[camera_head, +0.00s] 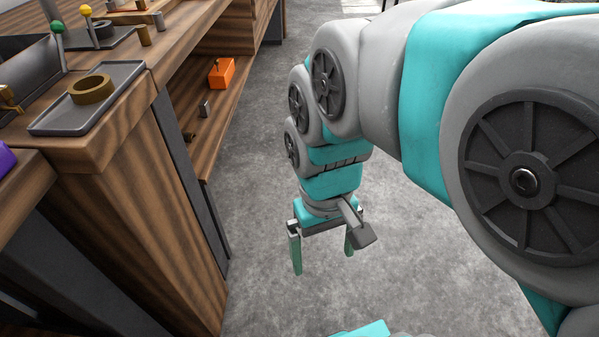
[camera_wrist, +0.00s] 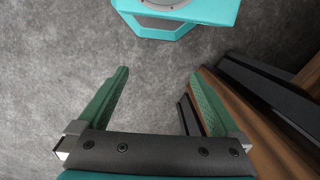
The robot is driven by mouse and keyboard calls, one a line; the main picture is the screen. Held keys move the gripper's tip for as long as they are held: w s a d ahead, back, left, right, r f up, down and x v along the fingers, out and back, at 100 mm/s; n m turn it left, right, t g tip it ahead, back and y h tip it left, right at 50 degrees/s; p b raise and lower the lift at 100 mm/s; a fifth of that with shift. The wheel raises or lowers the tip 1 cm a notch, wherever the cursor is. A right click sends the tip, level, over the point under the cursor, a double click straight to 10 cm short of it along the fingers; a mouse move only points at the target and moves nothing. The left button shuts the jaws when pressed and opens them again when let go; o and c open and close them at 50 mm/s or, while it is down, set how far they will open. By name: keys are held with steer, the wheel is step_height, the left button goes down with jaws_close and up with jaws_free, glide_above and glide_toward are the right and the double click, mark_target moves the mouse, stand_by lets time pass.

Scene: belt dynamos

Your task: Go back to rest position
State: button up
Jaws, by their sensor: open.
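My gripper (camera_head: 322,258) hangs pointing down over the bare grey floor, to the right of the wooden workbench (camera_head: 150,190) in the head view. Its two green fingers are spread wide apart with nothing between them. In the wrist view my gripper (camera_wrist: 160,90) is also open and empty, with only floor showing between the fingers. The bench's wooden side (camera_wrist: 255,130) runs close by the right finger there. My arm is bent, with its upper links filling the right of the head view.
A dark tray (camera_head: 60,122) with a brass ring (camera_head: 92,89) stands on the bench. Levers with green (camera_head: 57,27) and yellow (camera_head: 86,10) knobs stand behind it. An orange box (camera_head: 221,73) sits on a lower shelf. The floor (camera_head: 260,200) around my gripper is clear.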

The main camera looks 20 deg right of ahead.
steer(key=shift+g, duration=0.3)
steer(key=s+f, duration=0.1)
steer(key=s, duration=0.1)
steer(key=s+f, duration=0.2)
steer(key=shift+d, duration=0.4)
stand_by(0.5)
